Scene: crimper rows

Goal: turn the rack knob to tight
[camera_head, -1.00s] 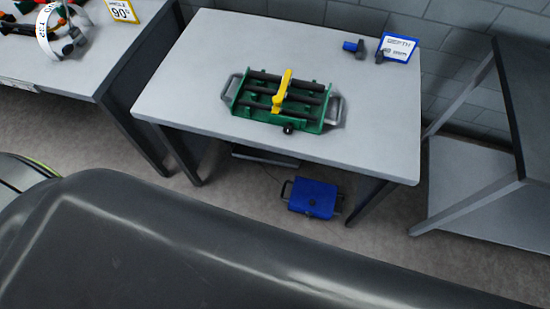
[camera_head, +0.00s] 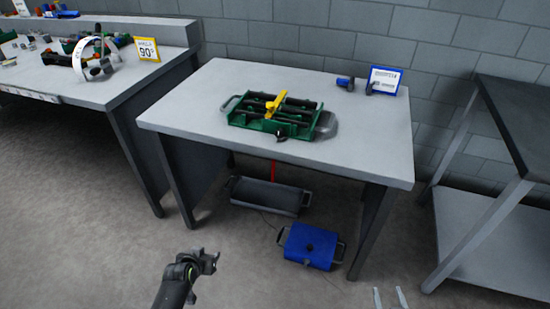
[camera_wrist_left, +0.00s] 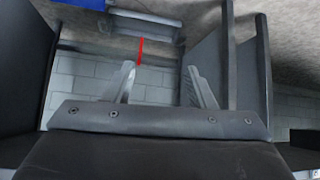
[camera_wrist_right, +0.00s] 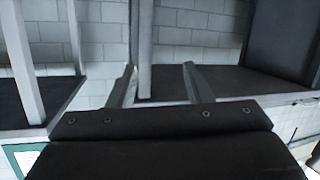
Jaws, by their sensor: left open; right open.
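The green rack (camera_head: 255,121) with black bars lies on the grey table and has a yellow piece (camera_head: 275,103) across it. A small dark knob (camera_head: 280,137) sticks out at its front edge; its setting is too small to read. My left gripper (camera_head: 214,260) is in front of the table, low and well apart from the rack. In the left wrist view its fingers (camera_wrist_left: 162,88) are spread with nothing between them. My right gripper (camera_head: 389,298) shows only its fingertips at the bottom edge. In the right wrist view its fingers (camera_wrist_right: 160,85) are apart and empty.
The grey table (camera_head: 190,109) also bears a blue-framed sign (camera_head: 384,80) and a small blue tool (camera_head: 345,82). Beneath are a dark box (camera_head: 265,197) and a blue case (camera_head: 308,246). A bench (camera_head: 90,87) stands left, a shelf unit (camera_head: 520,115) right. Floor in front is clear.

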